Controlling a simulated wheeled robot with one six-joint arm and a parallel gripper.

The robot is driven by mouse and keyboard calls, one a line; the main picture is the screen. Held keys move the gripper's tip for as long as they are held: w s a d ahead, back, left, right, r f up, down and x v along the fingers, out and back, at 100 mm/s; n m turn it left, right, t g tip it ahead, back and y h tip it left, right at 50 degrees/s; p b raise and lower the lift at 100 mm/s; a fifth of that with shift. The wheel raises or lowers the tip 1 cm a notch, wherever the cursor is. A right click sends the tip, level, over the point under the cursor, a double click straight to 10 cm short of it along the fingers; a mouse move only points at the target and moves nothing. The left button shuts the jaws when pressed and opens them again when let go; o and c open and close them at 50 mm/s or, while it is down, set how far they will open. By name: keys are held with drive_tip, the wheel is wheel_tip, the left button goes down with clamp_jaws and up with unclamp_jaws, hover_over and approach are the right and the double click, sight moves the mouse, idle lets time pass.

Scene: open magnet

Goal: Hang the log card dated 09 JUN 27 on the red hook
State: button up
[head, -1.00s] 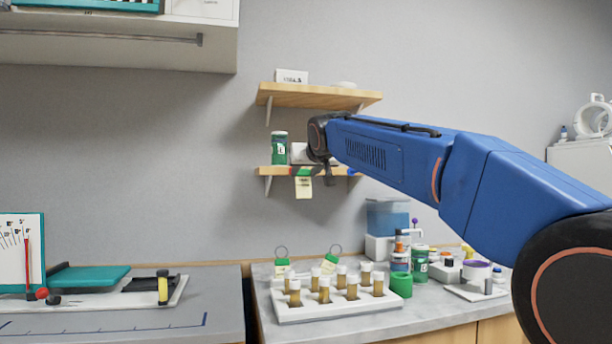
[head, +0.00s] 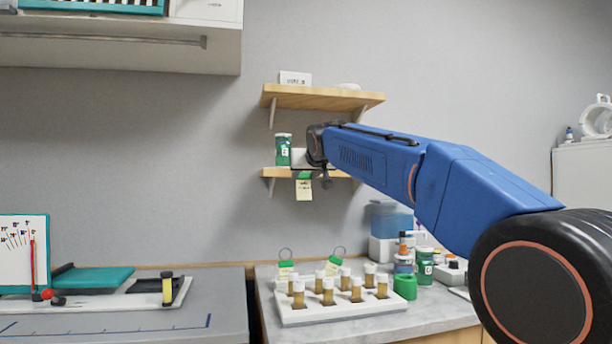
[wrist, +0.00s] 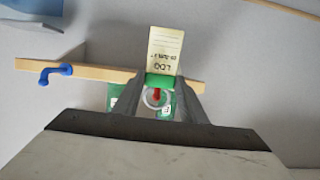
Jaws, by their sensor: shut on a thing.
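My gripper (wrist: 160,86) is shut on the green top of a pale log card (wrist: 165,52). The printing is upside down in the wrist view; it reads LOG with a date line too small to read surely. The card's ring (wrist: 153,98) shows on the near side of the green top. The red hook (wrist: 156,93) shows at the ring; I cannot tell whether the ring is around it. In the head view the card (head: 304,189) hangs upright just below the lower shelf's front edge, with my gripper (head: 305,175) partly hidden by the wrist.
A blue hook (wrist: 56,73) is on the edge of the lower shelf (head: 283,172). A green jar (head: 283,148) stands on that shelf, with an upper shelf (head: 315,95) above. Two other ringed cards (head: 286,267) (head: 334,265) stand on the counter behind a vial rack (head: 335,310).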

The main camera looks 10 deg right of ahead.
sight(304, 174)
drive_tip(key=shift+r+x, duration=0.15)
drive_tip(key=shift+x, duration=0.75)
drive_tip(key=shift+r+x, duration=0.2)
drive_tip(key=shift+x, duration=0.75)
drive_tip(key=shift+w+f, duration=0.6)
drive_tip(key=shift+f, duration=0.05)
drive_tip(key=shift+w+f, duration=0.1)
drive_tip(key=shift+f, duration=0.2)
drive_tip(key=shift+f, duration=0.1)
drive_tip(key=o, duration=1.2)
